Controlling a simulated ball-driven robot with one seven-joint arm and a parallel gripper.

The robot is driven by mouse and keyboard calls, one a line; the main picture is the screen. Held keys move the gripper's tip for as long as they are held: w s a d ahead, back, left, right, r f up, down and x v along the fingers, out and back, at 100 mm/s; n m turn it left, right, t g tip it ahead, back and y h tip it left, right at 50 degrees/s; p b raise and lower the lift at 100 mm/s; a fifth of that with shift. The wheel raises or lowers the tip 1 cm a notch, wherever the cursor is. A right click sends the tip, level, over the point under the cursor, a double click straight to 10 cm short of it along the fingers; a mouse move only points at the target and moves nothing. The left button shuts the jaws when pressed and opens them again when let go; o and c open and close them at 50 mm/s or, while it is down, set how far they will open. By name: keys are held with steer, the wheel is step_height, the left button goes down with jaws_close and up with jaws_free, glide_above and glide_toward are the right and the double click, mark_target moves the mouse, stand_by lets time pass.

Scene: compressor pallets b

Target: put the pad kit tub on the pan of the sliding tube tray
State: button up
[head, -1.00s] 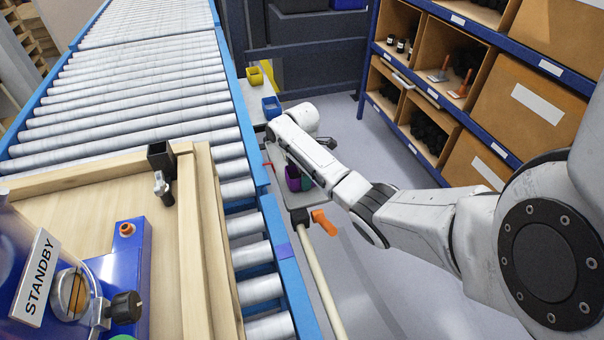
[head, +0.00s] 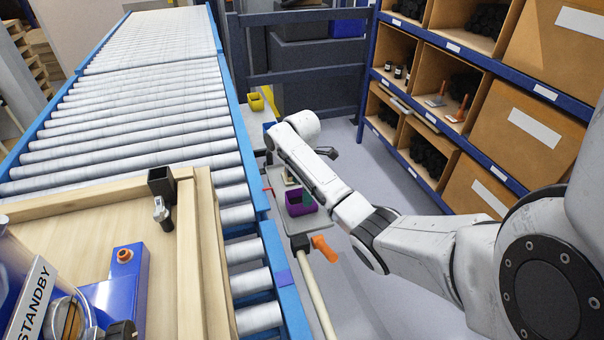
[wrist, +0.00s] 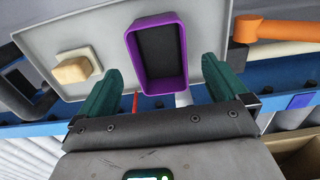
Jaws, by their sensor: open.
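A purple tub (head: 298,208) with a dark inside stands upright on the grey pan (head: 314,229) of the tube tray; no label shows, so I take it as the pad kit tub. In the wrist view the purple tub (wrist: 183,50) rests on the pan (wrist: 105,25), close to its edge. My gripper (wrist: 161,70) is open, its two green fingers spread to either side of the tub's near end with gaps showing. In the head view one green finger shows by the tub, and my arm hides part of the pan.
A beige block (wrist: 73,70) sits on the pan left of the tub. An orange handle (head: 324,246) and pale tube (head: 318,290) are at the tray's near end. The roller conveyor (head: 140,110) runs alongside. A yellow tub (head: 256,102) stands farther back. Shelving (head: 440,95) is right.

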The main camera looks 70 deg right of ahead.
step_height(320, 180, up, 7)
steer(key=shift+f, duration=0.2)
